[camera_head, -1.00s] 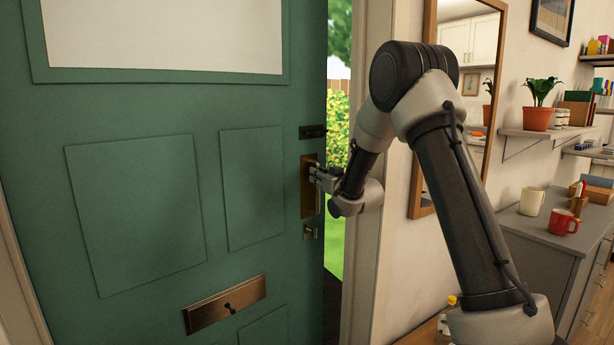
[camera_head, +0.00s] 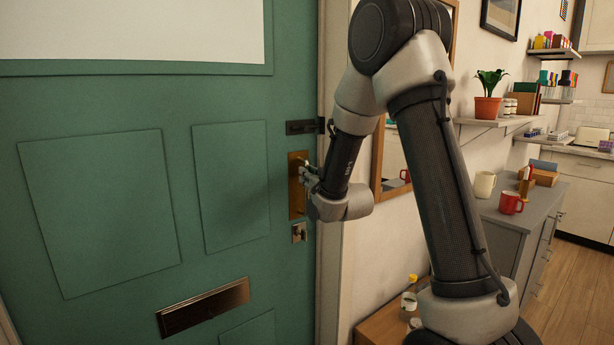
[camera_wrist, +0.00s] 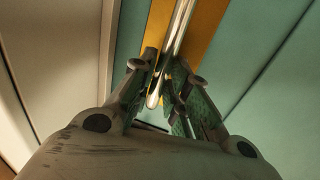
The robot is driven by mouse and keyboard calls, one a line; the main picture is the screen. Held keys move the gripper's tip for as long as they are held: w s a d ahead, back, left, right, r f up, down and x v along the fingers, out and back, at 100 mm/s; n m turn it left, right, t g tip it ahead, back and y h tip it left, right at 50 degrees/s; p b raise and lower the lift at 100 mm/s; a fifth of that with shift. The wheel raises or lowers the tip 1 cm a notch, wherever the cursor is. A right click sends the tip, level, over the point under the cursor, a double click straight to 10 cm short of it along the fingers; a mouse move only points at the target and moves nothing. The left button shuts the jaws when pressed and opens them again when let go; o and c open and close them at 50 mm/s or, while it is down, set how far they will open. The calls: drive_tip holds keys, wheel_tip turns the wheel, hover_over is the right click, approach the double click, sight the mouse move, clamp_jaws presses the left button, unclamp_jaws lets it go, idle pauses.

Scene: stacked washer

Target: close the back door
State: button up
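The green back door (camera_head: 95,215) fills the left of the head view. Its right edge lies against the white door frame (camera_head: 333,100), and no gap to the outside shows. A brass plate (camera_head: 297,185) carries the metal handle, which shows in the wrist view as a shiny bar (camera_wrist: 178,30). My gripper (camera_head: 308,178) is at this handle. In the wrist view the fingers of my gripper (camera_wrist: 163,85) lie close on both sides of the bar and appear shut on it. The handle is mostly hidden by my gripper in the head view.
A dark bolt (camera_head: 305,127) sits above the plate and a small lock (camera_head: 299,232) below it. A low wooden bench (camera_head: 385,322) with a bottle (camera_head: 409,298) stands right of the frame. A grey cabinet (camera_head: 515,220) with mugs is further right.

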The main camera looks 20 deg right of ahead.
drive_tip(key=shift+o, duration=1.2)
drive_tip(key=shift+r, duration=0.1)
drive_tip(key=shift+s, duration=0.1)
drive_tip(key=s, duration=0.7)
drive_tip(key=shift+s+d, duration=0.15)
drive_tip(key=shift+d, duration=0.25)
